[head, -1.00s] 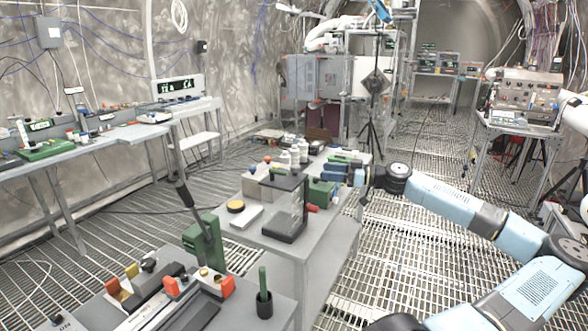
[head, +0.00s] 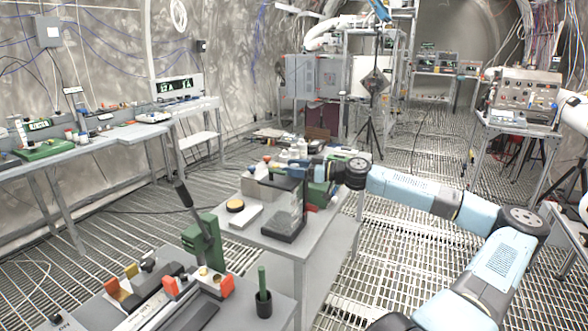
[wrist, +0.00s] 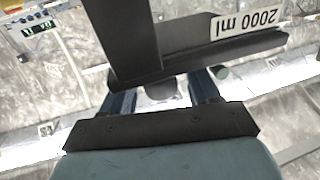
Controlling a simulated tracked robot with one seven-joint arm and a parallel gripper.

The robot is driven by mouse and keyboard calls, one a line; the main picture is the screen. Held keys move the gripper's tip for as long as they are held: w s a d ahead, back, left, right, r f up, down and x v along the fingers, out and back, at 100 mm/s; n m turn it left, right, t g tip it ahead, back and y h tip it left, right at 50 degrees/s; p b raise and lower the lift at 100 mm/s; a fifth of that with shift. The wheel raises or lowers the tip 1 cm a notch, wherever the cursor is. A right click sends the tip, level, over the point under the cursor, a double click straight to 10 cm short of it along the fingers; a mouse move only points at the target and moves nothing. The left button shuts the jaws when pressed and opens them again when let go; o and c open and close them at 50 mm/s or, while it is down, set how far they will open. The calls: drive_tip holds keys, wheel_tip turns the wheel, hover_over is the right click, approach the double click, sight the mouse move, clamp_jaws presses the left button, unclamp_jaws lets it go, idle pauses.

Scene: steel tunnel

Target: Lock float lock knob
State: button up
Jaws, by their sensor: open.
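A clear container (head: 290,216) with a black top and base stands on the middle table. My gripper (head: 311,169) is just behind its top, partly hidden by nearby items. In the wrist view my open gripper (wrist: 160,88) points at a black frame (wrist: 190,66) with a "2000 ml" label (wrist: 245,24). A small dark grey rounded part (wrist: 162,91), possibly the lock knob, shows below the frame between the two blue fingers. I cannot tell whether the fingers touch it. The frame hides the fingertips.
The middle table (head: 265,238) also holds a yellow-topped jar (head: 235,205), a white block (head: 246,216), bottles and green items close to my gripper. A green lever stand (head: 203,240) and a front bench with orange-tipped parts stand nearer. Grating floor is open right of the table.

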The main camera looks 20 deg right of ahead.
drive_tip(key=shift+c, duration=0.2)
drive_tip(key=c, duration=0.9)
drive_tip(key=shift+m+t+h, duration=0.4)
drive_tip(key=shift+m+t, duration=0.1)
drive_tip(key=shift+t, duration=0.1)
drive_tip(key=shift+m+t+h, duration=2)
drive_tip(key=shift+t+h, duration=0.1)
drive_tip(key=shift+h, duration=0.2)
drive_tip(key=shift+r+m+t+h, duration=0.1)
drive_tip(key=shift+m+t+h, duration=0.5)
drive_tip(key=shift+m+h, duration=0.5)
drive_tip(key=shift+m+t+h, duration=0.6)
drive_tip(key=shift+m+h, duration=0.1)
drive_tip(key=shift+h, duration=0.8)
drive_tip(key=shift+d+m+h, duration=0.1)
drive_tip(key=shift+m+h, duration=0.3)
drive_tip(key=shift+h, duration=0.2)
drive_tip(key=o, duration=0.9)
drive_tip(key=shift+o, duration=0.2)
